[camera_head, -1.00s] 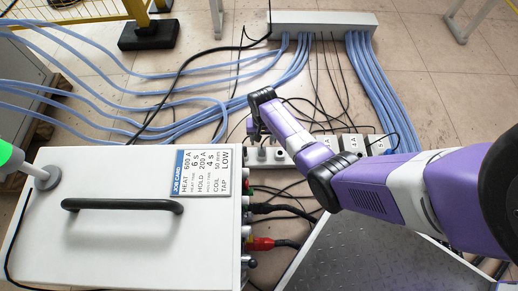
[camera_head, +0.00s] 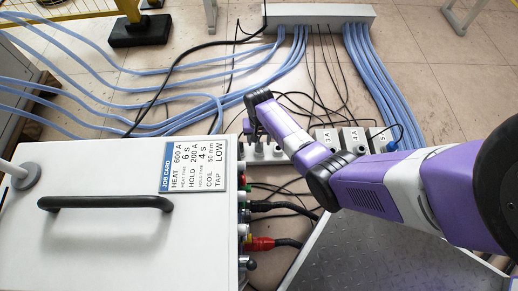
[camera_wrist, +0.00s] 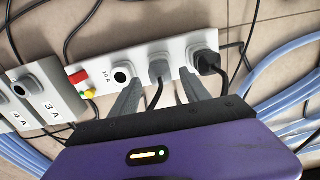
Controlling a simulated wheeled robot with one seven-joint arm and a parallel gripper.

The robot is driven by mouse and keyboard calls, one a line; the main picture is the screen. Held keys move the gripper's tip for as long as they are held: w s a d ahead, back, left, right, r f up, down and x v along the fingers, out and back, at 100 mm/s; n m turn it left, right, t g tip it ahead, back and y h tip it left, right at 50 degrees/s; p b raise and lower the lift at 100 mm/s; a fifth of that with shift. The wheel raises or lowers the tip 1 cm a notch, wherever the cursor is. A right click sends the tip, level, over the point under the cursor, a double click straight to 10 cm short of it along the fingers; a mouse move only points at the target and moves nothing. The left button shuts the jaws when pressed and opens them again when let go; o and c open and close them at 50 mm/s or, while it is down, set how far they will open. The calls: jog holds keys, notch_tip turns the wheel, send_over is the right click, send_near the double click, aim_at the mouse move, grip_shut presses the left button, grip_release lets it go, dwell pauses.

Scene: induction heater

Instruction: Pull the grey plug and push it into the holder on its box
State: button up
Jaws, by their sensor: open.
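In the wrist view a grey plug (camera_wrist: 160,69) with a dark cable sits in a white socket strip (camera_wrist: 140,56). My gripper (camera_wrist: 157,96) is open, with one finger on each side of the grey plug and its cable; I cannot tell whether they touch. Boxes marked 3 A (camera_wrist: 50,91) and 4 A (camera_wrist: 14,112) stand at the left, with grey round fittings on top. In the head view my gripper (camera_head: 257,138) points down over the strip (camera_head: 283,157), and its tips are partly hidden. Which box belongs to the plug is not clear.
A black plug (camera_wrist: 207,62) sits just right of the grey plug in the wrist view, and an open round socket (camera_wrist: 122,75) is left of it. Cables lie around the strip. A white cabinet (camera_head: 100,240) with a black handle (camera_head: 105,203) stands at the left.

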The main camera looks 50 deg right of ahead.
aim_at(259, 143)
jog(key=shift+f+b, duration=0.95)
jog(key=shift+f, duration=1)
jog(key=shift+p, duration=0.4)
grip_shut()
jog(key=shift+r, duration=0.15)
jog(key=shift+r+p, duration=2.9)
jog(key=shift+p, duration=0.15)
